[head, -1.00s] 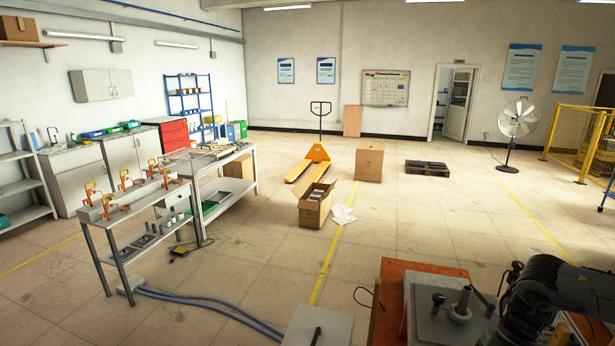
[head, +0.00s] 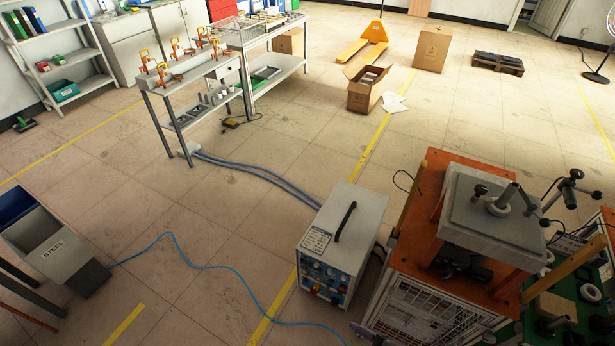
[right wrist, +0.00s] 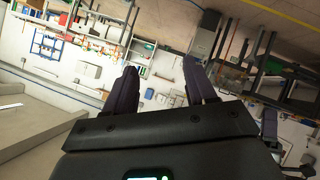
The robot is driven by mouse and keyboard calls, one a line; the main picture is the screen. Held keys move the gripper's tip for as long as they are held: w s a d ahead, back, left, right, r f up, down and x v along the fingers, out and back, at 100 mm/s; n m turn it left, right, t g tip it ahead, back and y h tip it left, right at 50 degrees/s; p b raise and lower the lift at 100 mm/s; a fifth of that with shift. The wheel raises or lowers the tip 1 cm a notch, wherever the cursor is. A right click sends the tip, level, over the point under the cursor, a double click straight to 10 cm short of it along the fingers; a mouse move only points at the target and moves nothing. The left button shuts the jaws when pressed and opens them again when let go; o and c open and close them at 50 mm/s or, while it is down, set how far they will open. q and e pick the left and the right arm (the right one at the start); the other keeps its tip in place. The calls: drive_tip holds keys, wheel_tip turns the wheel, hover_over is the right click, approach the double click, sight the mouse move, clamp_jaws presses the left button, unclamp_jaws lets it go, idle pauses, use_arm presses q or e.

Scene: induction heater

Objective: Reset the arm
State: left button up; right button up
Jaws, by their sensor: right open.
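My right gripper (right wrist: 158,84) shows in the right wrist view. Its two dark fingers stand apart, with nothing between them. Behind the fingers is a tilted view of the room, with wall, shelves and floor. No arm of mine shows clearly in the head view now.
The induction heater unit (head: 344,236) stands on the floor in the middle, with hoses and a blue cable around it. An orange-topped machine (head: 425,205) stands at right. A steel bin (head: 55,245) is at left. A workbench (head: 205,68) stands farther back. Floor between them is open.

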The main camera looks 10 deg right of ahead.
drive_tip(key=s+d+m+g+h, duration=0.6)
drive_tip(key=s+m, duration=0.2)
drive_tip(key=m, duration=0.3)
wheel_tip(320, 180, up, 23)
drive_tip(key=p, duration=2.2)
drive_tip(key=shift+a, duration=0.15)
drive_tip(key=shift+s+f, duration=0.1)
drive_tip(key=shift+f, duration=0.05)
